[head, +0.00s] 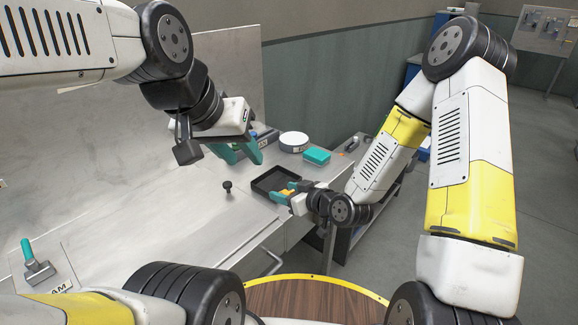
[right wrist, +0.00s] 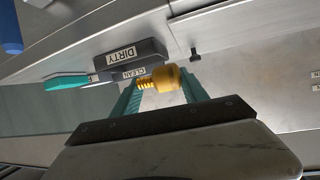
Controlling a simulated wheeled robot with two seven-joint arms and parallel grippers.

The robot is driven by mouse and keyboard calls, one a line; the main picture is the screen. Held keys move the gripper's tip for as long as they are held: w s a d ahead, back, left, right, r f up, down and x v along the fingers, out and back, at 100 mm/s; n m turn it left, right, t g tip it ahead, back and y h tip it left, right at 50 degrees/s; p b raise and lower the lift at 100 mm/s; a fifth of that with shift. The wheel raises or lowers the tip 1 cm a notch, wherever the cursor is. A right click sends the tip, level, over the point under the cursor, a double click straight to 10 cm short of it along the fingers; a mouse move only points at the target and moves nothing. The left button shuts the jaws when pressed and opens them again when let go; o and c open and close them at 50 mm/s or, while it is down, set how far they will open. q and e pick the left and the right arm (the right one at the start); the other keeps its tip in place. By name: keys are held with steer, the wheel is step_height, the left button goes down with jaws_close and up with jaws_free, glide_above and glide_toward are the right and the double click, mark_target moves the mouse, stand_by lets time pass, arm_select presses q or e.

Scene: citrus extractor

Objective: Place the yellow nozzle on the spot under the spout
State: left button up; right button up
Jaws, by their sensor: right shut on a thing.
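The yellow nozzle (right wrist: 160,80) is between the teal fingers of my right gripper (right wrist: 162,92) in the right wrist view, its ribbed end pointing left. In the head view the right gripper (head: 284,193) is at the black tray (head: 262,182), with a little of the yellow nozzle (head: 293,185) showing. The gripper is shut on the nozzle; whether the nozzle touches the tray I cannot tell. My left gripper (head: 238,154) is higher, above the counter, its teal fingers apart and empty. I cannot make out the spout or the spot under it.
A white round disc (head: 294,139) and a teal block (head: 317,155) are behind the tray. A small black knob (head: 228,187) stands on the counter. A teal-handled tool (head: 38,268) is at far left. A dark box labelled DIRTY (right wrist: 128,58) shows in the wrist view. The counter's middle is clear.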

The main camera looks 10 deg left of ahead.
steer(key=s+a+n+g, duration=0.1)
steer(key=a, duration=0.1)
steer(key=s+a+n+g+y, duration=0.1)
steer(key=s+a, duration=0.1)
steer(key=shift+s+f, duration=0.15)
steer(key=shift+s, duration=0.15)
steer(key=shift+w+y, duration=0.1)
steer(key=shift+y, duration=0.2)
steer(key=w, duration=0.4)
steer(key=w+f, duration=0.1)
steer(key=w, duration=0.4)
steer(key=w+a, duration=0.1)
steer(key=w, duration=0.4)
steer(key=shift+w+f, duration=0.15)
steer(key=shift+w, duration=0.1)
steer(key=shift+w+f, duration=0.35)
steer(key=shift+f, duration=0.25)
steer(key=shift+w+f, duration=0.35)
steer(key=shift+f, duration=0.65)
steer(key=shift+f, duration=0.15)
steer(key=o, duration=1.4)
steer(key=shift+c, duration=0.2)
